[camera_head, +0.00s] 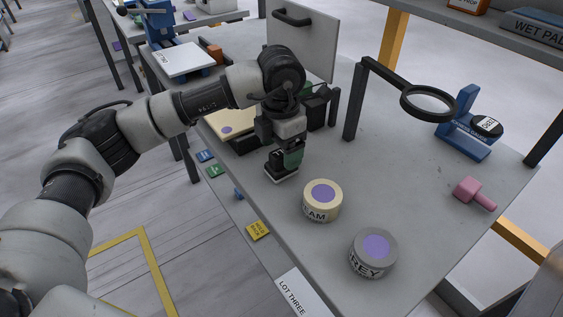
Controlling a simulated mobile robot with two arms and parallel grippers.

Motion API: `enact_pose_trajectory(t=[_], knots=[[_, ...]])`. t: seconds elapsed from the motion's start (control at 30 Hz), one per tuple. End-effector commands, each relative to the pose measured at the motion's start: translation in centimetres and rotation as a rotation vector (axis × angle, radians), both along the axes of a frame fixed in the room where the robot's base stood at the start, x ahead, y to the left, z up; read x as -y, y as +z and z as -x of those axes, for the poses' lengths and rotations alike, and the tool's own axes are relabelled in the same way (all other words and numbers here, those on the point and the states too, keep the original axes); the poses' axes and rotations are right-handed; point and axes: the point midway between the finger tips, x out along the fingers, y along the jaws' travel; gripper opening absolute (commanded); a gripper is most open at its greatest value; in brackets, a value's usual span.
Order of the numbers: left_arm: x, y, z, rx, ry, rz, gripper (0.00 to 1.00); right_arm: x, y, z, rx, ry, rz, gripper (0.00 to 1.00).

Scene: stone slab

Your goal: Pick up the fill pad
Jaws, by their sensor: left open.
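My left gripper (284,160) points down over the slab, at the near edge left of the cream tin. A small dark block with a pale lower edge (281,176) and a green part is right at its fingers; it may be the fill pad, but no label on it can be read. The fingers partly hide it, and I cannot tell whether they touch it. The jaws are open. My right gripper is not in view.
A cream tin (322,213) and a grey tin (372,264) stand right of the gripper. A magnifier on a black stand (354,100), a blue holder (465,137) and a pink tool (470,189) are farther right. An upright grey panel (310,50) stands behind. The slab's middle is clear.

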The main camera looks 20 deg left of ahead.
Motion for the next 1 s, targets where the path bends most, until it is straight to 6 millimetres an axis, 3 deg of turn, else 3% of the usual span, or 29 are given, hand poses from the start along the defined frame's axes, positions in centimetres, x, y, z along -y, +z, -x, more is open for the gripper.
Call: enact_pose_trajectory(t=[0.13,0.23,0.5,0.87,1.0], knots=[[0.3,-2.2,0.6,-0.004,-0.001,-0.001,0.79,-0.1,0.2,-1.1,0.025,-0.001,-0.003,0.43],[0.3,-3.7,0.6,-0.003,0.001,-0.001,0.79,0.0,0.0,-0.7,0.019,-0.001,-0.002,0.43],[0.3,-4.3,0.5,-0.001,0.000,-0.001,0.79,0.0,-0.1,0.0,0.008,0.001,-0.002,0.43],[0.3,-4.3,0.5,-0.001,0.000,-0.001,0.25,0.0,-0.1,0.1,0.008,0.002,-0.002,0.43],[0.3,-4.3,0.5,0.000,0.000,0.000,0.23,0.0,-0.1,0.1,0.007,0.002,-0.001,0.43]])
